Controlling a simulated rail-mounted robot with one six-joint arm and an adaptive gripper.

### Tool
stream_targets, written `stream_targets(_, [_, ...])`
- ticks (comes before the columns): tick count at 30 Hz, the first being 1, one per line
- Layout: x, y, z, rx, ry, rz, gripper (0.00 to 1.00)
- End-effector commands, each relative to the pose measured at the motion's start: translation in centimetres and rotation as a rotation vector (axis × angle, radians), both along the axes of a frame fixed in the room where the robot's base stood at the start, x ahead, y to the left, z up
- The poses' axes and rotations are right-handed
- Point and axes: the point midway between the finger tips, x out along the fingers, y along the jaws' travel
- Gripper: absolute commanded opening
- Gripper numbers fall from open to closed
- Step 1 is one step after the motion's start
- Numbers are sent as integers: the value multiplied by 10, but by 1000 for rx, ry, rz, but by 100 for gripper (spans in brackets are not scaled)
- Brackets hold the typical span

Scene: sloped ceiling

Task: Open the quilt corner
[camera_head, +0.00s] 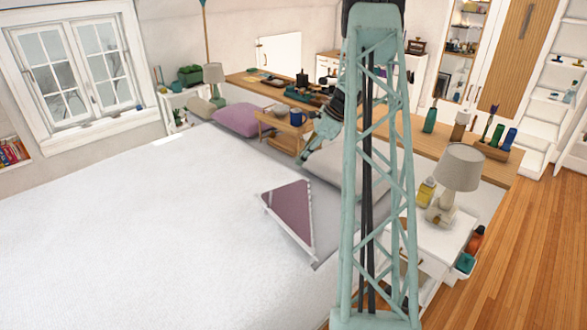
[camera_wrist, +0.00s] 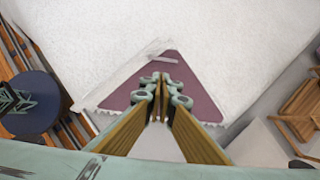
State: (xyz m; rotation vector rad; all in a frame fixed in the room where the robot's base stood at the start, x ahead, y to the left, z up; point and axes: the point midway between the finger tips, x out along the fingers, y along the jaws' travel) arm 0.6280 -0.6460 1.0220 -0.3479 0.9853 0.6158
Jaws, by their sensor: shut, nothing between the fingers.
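The white quilt (camera_head: 120,230) covers the bed. At its right side, a purple triangular patch (camera_head: 290,215) with pale trim shows, like a corner folded back onto the quilt. In the wrist view the purple triangle (camera_wrist: 195,95) lies below white quilt (camera_wrist: 190,25), with a scalloped white edge along its lower side. My gripper (camera_wrist: 163,82) is shut and empty, its fingertips in front of the triangle in the picture. I cannot tell whether they touch it. In the head view my column hides part of the arm, and the fingertips cannot be made out.
A small wooden bed tray (camera_head: 283,125) with cups stands near the pillows, beside a purple pillow (camera_head: 238,119). A white pillow (camera_head: 350,168) lies partly behind my column. A white nightstand (camera_head: 440,235) with a lamp (camera_head: 458,175) and bottle is at the right. The quilt's left expanse is clear.

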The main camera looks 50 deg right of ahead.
Motion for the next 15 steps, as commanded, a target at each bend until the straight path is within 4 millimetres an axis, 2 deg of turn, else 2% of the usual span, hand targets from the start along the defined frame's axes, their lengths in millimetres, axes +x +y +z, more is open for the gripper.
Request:
stream_targets(8, [9, 8, -20, 2, 2, 2, 0])
stream_targets(15, [22, 18, -47, 2, 2, 2, 0])
